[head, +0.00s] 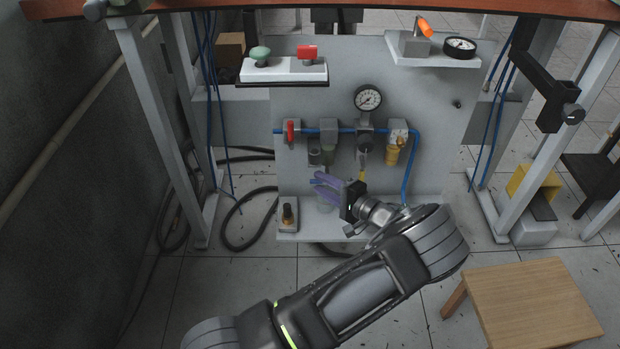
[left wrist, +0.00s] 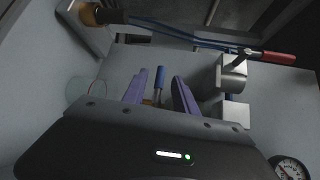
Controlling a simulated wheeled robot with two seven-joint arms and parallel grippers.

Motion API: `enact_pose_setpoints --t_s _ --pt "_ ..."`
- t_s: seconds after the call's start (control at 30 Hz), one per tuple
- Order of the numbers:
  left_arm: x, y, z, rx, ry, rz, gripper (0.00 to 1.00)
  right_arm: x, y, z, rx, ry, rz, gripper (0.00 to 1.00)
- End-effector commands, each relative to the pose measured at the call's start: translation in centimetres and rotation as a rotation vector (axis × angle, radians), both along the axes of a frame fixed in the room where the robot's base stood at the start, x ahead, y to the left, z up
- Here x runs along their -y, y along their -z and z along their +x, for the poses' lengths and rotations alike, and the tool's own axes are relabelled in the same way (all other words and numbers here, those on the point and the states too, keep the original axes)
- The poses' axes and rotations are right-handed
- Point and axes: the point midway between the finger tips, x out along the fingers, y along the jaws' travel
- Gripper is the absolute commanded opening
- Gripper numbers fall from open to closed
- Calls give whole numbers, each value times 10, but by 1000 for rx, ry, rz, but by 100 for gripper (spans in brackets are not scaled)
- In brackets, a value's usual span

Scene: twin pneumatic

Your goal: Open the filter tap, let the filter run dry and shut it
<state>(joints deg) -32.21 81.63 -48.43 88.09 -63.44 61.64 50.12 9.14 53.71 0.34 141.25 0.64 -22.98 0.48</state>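My left gripper (head: 318,184) has purple fingers. They point left, just below the filter (head: 316,153) on the grey panel. In the left wrist view the two fingers (left wrist: 160,90) stand apart. A blue tap handle on a metal stem (left wrist: 159,80) shows in the gap between them, with no clear contact on either side. The tap is hidden in the head view. A clear cup (head: 325,203) stands below the fingers; what looks like its round rim shows in the left wrist view (left wrist: 82,91). The water level is too small to tell. My right gripper is out of view.
A red lever valve (head: 291,131) is left of the filter. A pressure gauge (head: 368,98) and a yellow-bowled unit (head: 394,152) are to the right. A box with green and red buttons (head: 284,72) is above. A brass-topped fitting (head: 288,214) stands on the ledge. A wooden stool (head: 530,300) is front right.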

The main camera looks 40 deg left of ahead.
Motion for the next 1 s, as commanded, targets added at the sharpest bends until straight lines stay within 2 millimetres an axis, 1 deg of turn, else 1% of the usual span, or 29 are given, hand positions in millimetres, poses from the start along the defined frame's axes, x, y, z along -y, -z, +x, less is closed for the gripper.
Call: enact_pose_setpoints --t_s 0.03,0.1,0.3,0.43,0.67,0.77,1.0 --pt "-9 5 0 0 -3 -1 34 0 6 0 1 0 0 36" --pt "-20 6 2 0 -3 1 34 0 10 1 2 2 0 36" --pt "-47 8 6 1 -1 0 34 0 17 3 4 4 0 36" --pt "-53 8 7 0 0 0 34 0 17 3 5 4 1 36" --pt "-54 7 7 0 0 0 34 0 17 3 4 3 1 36" --pt "-54 8 7 0 0 0 28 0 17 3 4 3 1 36" --pt "-53 8 7 0 0 0 8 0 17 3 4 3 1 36"
